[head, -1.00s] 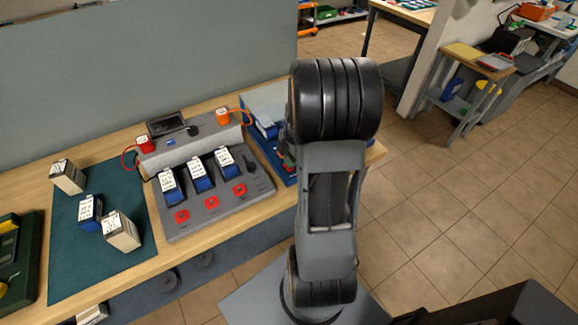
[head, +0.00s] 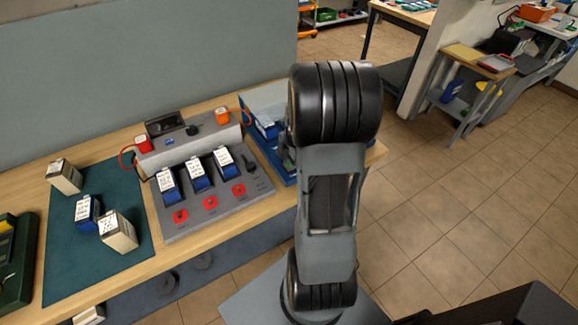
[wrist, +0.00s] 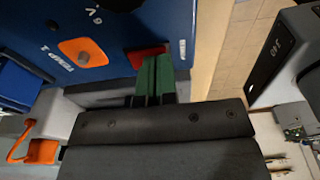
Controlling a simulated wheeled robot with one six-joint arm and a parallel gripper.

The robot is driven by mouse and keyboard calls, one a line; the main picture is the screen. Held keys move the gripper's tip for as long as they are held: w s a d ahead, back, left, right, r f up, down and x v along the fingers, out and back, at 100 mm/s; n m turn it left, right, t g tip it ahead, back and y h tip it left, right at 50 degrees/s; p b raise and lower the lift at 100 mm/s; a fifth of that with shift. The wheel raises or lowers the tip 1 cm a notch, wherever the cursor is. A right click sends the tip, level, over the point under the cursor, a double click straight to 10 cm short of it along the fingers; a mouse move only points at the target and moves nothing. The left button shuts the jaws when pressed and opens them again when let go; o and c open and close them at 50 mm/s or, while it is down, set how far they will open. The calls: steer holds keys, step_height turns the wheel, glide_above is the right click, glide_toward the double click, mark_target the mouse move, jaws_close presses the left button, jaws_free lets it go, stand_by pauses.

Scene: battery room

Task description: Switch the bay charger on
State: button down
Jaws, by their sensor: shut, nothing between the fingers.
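The grey bay charger (head: 210,208) stands on the wooden bench in the head view. A dark display (head: 165,124) and a black knob sit on top. In the wrist view my gripper (wrist: 155,62) is shut and empty, its green fingertips beside a red part (wrist: 147,54) on a blue panel (wrist: 120,22). I cannot tell if they touch. My arm hides the gripper in the head view.
The blue panel carries an orange part (wrist: 84,51) marked TEMP 1. A grey device with a black display (wrist: 270,47) is at the right. A green mat (head: 75,275) with loose packs lies left of the charger. Open tiled floor (head: 460,230) is at the right.

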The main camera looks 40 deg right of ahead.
steer(key=shift+r+p, duration=2.35)
steer(key=shift+r, duration=1.15)
